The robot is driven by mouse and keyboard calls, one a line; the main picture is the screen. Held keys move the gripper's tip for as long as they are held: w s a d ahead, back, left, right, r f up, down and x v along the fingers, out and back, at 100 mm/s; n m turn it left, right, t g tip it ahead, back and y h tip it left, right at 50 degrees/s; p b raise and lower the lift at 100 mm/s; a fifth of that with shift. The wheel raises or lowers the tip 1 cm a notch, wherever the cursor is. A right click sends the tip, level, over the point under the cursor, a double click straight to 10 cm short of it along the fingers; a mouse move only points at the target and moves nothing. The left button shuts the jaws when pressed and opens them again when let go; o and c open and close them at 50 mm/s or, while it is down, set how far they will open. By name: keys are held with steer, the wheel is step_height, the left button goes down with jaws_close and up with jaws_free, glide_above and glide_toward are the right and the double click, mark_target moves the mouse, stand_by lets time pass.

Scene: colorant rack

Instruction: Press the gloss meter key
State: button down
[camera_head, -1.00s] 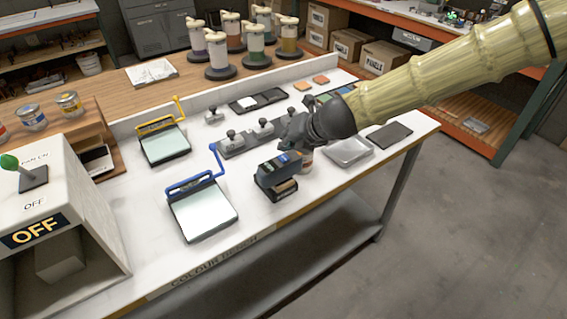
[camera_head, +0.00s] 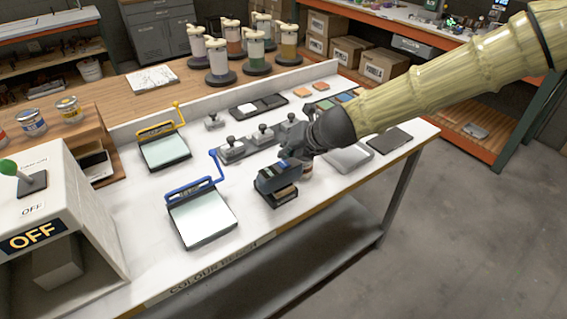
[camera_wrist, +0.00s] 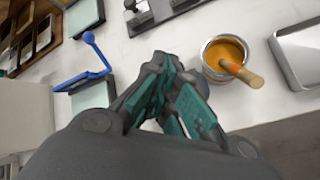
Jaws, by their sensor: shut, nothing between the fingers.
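The gloss meter (camera_head: 277,186) is a small dark box with a blue-grey top, standing near the front edge of the white bench in the head view. Its blue key area lies at the upper end, partly covered by my gripper. My gripper (camera_head: 285,162) is shut and empty, with its tips at or just above the meter's top. I cannot tell whether they touch. In the wrist view the closed fingers (camera_wrist: 172,75) with teal pads fill the middle, and I cannot make out the meter there.
A tin of orange paint with a brush (camera_wrist: 228,58) stands right of the fingers in the wrist view. A blue-framed panel (camera_head: 203,218) is left of the meter. Clamped blocks (camera_head: 262,137) sit behind it, and a metal tray (camera_head: 350,158) lies to the right.

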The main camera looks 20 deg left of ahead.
mark_target(286, 162)
steer(key=shift+f, duration=0.25)
stand_by(0.4)
steer(key=shift+f, duration=0.2)
steer(key=shift+f+b, duration=0.35)
steer(key=shift+b, duration=0.1)
stand_by(0.7)
steer(key=shift+r, duration=0.2)
steer(key=shift+r+p, duration=0.6)
steer(key=shift+p, duration=0.15)
steer(key=shift+r+p, duration=2.15)
steer(key=shift+r, duration=0.4)
steer(key=shift+a+f, duration=0.1)
